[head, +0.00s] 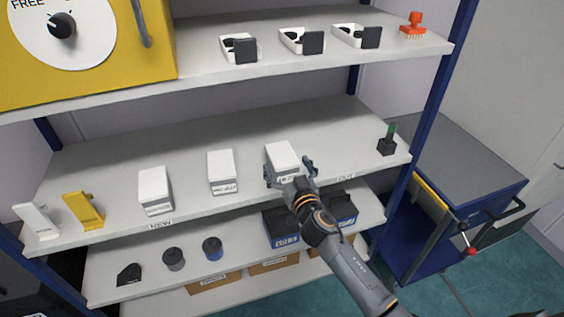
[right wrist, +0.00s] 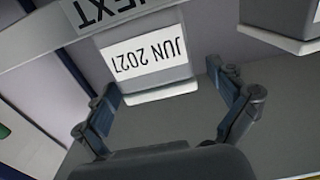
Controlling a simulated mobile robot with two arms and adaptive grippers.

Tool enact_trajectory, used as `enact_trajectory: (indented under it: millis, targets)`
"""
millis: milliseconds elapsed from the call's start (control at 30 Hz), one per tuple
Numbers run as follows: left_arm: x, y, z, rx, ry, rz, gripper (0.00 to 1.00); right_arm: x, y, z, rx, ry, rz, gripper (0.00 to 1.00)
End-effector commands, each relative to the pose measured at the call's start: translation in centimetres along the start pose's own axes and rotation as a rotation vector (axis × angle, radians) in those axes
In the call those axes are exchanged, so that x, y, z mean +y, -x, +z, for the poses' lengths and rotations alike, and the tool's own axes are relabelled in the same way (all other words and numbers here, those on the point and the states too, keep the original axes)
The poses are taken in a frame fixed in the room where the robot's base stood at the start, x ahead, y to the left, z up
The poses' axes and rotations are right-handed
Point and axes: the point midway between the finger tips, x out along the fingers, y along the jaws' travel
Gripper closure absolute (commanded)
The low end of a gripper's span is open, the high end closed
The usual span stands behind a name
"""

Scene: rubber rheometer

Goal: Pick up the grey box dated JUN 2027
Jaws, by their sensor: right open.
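The grey box labelled JUN 2027 (right wrist: 150,52) is in the upper middle of the right wrist view, its label upside down. In the head view it is the rightmost of three pale boxes (head: 281,154) on the middle shelf. My right gripper (head: 288,168) is at its front, partly hiding its label there. In the right wrist view my right gripper (right wrist: 162,88) is open, with a finger on either side of the box's near end; I cannot tell whether they touch it. My left gripper is not in view.
Two similar boxes (head: 221,171) (head: 154,189) stand to the left on the middle shelf (head: 320,130). A sign reading NEXT (right wrist: 108,12) is on the shelf edge. A green-handled tool (head: 388,141) stands at the right. The upper shelf (head: 205,72) overhangs behind.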

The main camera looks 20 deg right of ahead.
Motion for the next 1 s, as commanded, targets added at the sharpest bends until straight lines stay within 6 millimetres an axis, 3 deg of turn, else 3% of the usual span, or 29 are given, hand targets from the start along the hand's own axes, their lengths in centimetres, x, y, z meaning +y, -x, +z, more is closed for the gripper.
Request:
enact_trajectory:
  millis: [233, 567, 900, 967, 1000]
  targets:
    - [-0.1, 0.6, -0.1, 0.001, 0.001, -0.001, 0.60, 0.1, -3.4, -0.1, 0.001, -0.002, 0.001, 0.05]
    - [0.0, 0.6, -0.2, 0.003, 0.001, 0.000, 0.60, 0.1, -4.1, 0.0, 0.000, -0.001, 0.001, 0.05]
    - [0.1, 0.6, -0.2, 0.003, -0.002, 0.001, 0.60, 0.1, -4.1, 0.0, 0.000, -0.001, 0.001, 0.72]
    - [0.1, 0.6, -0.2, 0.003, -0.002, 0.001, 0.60, 0.1, -4.1, 0.0, 0.000, -0.001, 0.001, 0.84]
    - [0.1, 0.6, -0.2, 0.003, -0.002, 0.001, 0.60, 0.1, -4.1, -0.2, 0.004, -0.001, 0.000, 0.86]
